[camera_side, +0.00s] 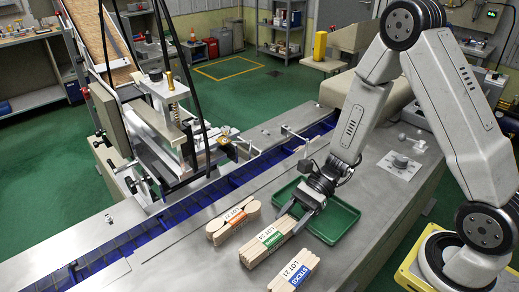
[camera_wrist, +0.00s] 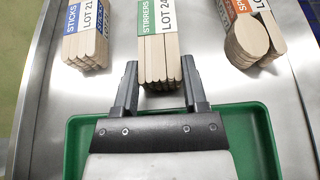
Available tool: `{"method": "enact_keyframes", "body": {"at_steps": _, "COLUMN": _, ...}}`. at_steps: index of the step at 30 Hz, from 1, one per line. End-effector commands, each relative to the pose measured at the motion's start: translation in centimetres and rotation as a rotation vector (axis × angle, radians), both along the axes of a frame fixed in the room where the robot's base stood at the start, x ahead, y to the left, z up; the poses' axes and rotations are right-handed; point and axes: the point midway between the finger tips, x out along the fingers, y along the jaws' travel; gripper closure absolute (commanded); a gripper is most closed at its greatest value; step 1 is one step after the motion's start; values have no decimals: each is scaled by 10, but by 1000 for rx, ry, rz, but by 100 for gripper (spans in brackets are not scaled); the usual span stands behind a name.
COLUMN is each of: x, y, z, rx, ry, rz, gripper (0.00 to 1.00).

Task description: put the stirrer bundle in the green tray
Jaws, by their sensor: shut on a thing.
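The stirrer bundle (camera_side: 266,244), pale wooden sticks with a green and white "STIRRERS LOT 24" label, lies on the metal table between two other bundles. In the wrist view the stirrer bundle (camera_wrist: 158,45) has its near end between my gripper's fingers. My gripper (camera_side: 301,218) is shut on this end, with one finger on each side; in the wrist view the gripper (camera_wrist: 159,78) covers little of the bundle. The green tray (camera_side: 350,213) sits right beside that end, under and behind my gripper. In the wrist view the tray (camera_wrist: 75,130) is partly hidden by the gripper body.
A bundle with an orange label (camera_side: 233,219) lies to the left of the stirrers. A blue-labelled stick bundle (camera_side: 294,273) lies to the right. A blue conveyor channel (camera_side: 170,225) and a press machine (camera_side: 165,105) stand behind. Clear table lies beyond the tray.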

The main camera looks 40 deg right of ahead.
Motion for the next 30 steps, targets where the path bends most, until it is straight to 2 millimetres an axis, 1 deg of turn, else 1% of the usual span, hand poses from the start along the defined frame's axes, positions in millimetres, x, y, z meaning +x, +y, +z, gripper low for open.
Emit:
{"method": "enact_keyframes", "body": {"at_steps": 14, "x": 0, "y": 0, "z": -4, "rx": 1, "ry": 1, "rz": 0, "gripper": 100}}
{"method": "enact_keyframes", "body": {"at_steps": 15, "x": 0, "y": 0, "z": -4, "rx": 0, "ry": 0, "rz": 0, "gripper": 32}}
{"method": "enact_keyframes", "body": {"at_steps": 17, "x": 0, "y": 0, "z": -4, "rx": 0, "ry": 0, "rz": 0, "gripper": 13}}
{"method": "enact_keyframes", "body": {"at_steps": 18, "x": 0, "y": 0, "z": -4, "rx": 0, "ry": 0, "rz": 0, "gripper": 9}}
{"method": "enact_keyframes", "body": {"at_steps": 30, "x": 0, "y": 0, "z": -2, "rx": 0, "ry": -1, "rz": 0, "gripper": 9}}
